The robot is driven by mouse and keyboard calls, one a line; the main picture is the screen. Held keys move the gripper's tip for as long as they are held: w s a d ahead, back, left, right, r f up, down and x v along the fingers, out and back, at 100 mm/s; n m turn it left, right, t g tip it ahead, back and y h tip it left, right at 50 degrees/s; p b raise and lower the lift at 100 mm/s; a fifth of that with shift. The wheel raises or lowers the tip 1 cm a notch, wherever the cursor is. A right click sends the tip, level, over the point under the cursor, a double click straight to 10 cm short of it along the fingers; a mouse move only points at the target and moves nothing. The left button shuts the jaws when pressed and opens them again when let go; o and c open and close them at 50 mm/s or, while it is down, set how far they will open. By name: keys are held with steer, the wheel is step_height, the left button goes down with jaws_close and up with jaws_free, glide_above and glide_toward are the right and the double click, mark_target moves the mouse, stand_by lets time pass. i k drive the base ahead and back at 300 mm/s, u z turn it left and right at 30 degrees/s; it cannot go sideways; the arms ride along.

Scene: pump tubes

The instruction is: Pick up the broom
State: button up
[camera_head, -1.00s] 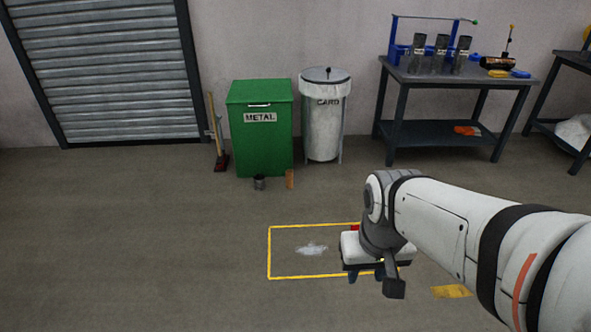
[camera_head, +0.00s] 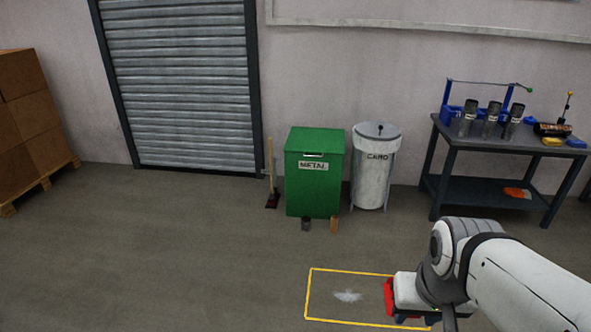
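The broom (camera_head: 271,178) leans upright against the wall, just left of the green METAL bin. It has a thin wooden handle and a dark reddish head resting on the floor. My gripper (camera_head: 428,318) is at the lower right, over the right end of a yellow floor rectangle, far from the broom. Its fingers are partly cut off and small in view, so whether they are open or shut is unclear. A red part shows at its left side.
The green METAL bin (camera_head: 315,185) and white CARD bin (camera_head: 374,170) stand against the wall. A workbench (camera_head: 500,146) stands right, stacked boxes (camera_head: 25,120) left. Floor before the broom is clear.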

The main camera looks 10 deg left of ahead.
mark_target(272, 197)
steer(key=z, duration=1.45)
steer(key=k, duration=0.1)
steer(key=u, duration=2.5)
steer(key=i, duration=1.9)
steer(key=u, duration=0.3)
steer(key=i, duration=1.9)
steer(key=z, duration=1.35)
steer(key=i, duration=0.9)
steer(key=z, duration=0.45)
steer(key=k, duration=0.9)
steer(key=z, duration=0.15)
steer(key=i, duration=0.9)
steer(key=u, duration=0.1)
